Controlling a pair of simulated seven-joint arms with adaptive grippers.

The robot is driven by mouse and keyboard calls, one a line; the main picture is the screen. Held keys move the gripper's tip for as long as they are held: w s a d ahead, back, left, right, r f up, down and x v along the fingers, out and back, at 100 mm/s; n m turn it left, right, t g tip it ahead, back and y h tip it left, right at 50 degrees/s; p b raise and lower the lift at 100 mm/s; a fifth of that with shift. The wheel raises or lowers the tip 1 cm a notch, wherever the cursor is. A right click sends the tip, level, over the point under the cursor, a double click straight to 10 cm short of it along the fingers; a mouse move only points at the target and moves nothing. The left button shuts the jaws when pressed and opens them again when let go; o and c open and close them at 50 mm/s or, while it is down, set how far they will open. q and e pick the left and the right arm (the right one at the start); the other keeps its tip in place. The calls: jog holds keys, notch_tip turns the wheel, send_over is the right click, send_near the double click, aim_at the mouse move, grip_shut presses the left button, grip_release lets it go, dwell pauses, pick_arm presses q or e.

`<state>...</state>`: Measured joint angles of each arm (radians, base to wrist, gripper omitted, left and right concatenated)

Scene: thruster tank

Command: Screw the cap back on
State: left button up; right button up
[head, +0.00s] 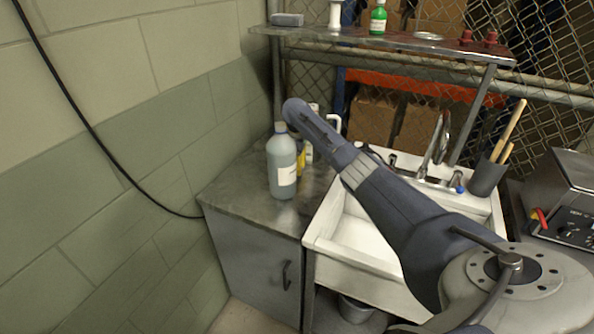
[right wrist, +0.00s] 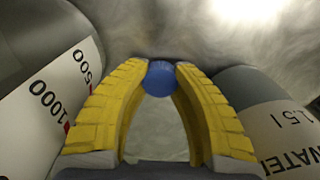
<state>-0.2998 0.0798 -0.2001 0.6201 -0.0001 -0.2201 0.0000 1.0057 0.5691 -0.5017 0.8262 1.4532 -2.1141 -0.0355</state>
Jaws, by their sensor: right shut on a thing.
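My right gripper (right wrist: 161,72) has yellow fingers shut on a small round blue cap (right wrist: 160,79) at their tips. In the head view, yellow of this gripper (head: 301,162) shows low over the counter, just right of a pale grey-blue bottle (head: 282,167). The cap is hidden in the head view. In the right wrist view, a container marked 500 and 1000 (right wrist: 75,75) is on the left and one marked WATER (right wrist: 285,135) on the right. My left gripper is not in view.
The metal counter (head: 235,205) meets a block wall on the left. A white sink (head: 325,255) with a tap (head: 438,145) lies to the right. White containers stand behind my gripper. A shelf (head: 400,42) with a green bottle (head: 378,18) hangs above. The front left counter is clear.

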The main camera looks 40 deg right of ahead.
notch_tip(320, 180, up, 19)
dwell(0.6)
jog(key=shift+r, duration=0.1)
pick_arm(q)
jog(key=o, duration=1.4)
